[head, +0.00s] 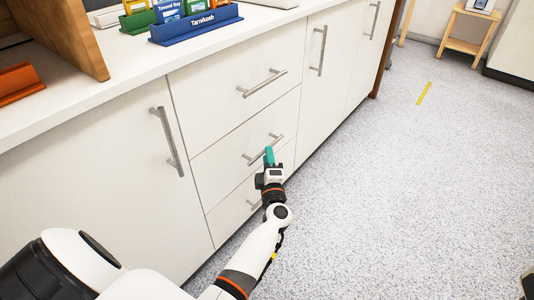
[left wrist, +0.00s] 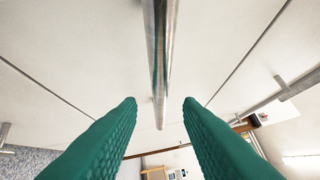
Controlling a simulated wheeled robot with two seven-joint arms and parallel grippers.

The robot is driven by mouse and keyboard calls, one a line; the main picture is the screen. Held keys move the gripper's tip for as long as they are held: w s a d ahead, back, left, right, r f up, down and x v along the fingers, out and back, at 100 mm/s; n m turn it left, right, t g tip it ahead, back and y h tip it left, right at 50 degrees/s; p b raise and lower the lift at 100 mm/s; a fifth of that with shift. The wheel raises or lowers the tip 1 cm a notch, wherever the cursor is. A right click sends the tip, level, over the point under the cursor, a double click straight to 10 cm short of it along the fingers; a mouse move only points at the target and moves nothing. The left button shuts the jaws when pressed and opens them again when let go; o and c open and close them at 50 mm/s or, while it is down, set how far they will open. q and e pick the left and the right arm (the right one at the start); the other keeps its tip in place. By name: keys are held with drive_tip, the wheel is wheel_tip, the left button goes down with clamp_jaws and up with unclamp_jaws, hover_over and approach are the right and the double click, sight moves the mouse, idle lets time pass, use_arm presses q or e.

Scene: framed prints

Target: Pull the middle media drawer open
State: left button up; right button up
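The middle media drawer (head: 218,162) is a white front in a stack of three, and it looks flush with its neighbours. Its metal bar handle (head: 252,158) is partly covered by my left gripper (head: 269,156), which has teal fingers. In the left wrist view the bar handle (left wrist: 160,60) runs down the middle, lined up with the space between the two fingers of my left gripper (left wrist: 160,102). A gap shows on each side, so the gripper is open and not clamped on the bar. My right gripper is out of view.
The top drawer handle (head: 262,83) is above and the bottom drawer handle (head: 254,205) below, partly behind my arm. Cabinet doors with upright handles (head: 165,140) flank the stack. A blue holder (head: 196,26) stands on the countertop.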

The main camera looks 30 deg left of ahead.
use_arm(q)
drive_tip(key=shift+b+x, duration=0.45)
drive_tip(key=shift+x, duration=1.55)
clamp_jaws()
